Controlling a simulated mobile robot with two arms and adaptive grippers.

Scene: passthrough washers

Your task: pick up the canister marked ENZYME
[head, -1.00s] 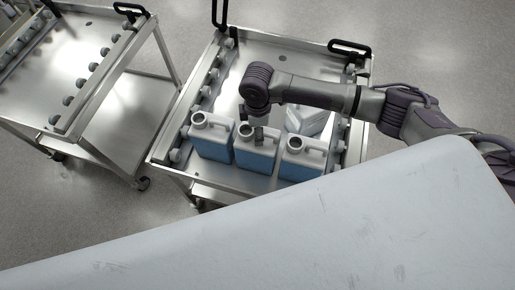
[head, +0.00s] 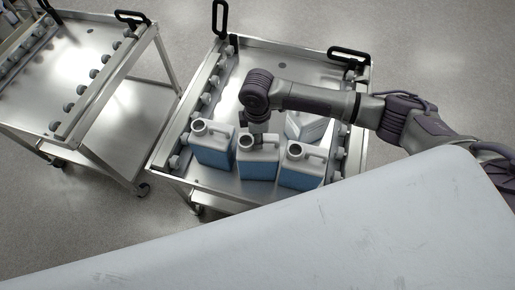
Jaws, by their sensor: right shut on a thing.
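Several white canisters with blue lower fronts stand on a steel cart. Three form the front row: a left canister (head: 211,151), a middle canister (head: 257,166) and a right canister (head: 302,171). Another canister (head: 305,127) sits behind the right one, partly hidden by my arm. No label is readable, so I cannot tell which is marked ENZYME. My right gripper (head: 259,134) points down at the top of the middle canister, shut on its handle; the fingertips are largely hidden. My left gripper is not in view.
The canisters' cart (head: 287,67) has rows of grey rollers along its sides and black handles. A second, empty steel cart (head: 87,44) stands to the left. A large pale surface (head: 330,232) fills the lower foreground. The back of the canisters' cart is clear.

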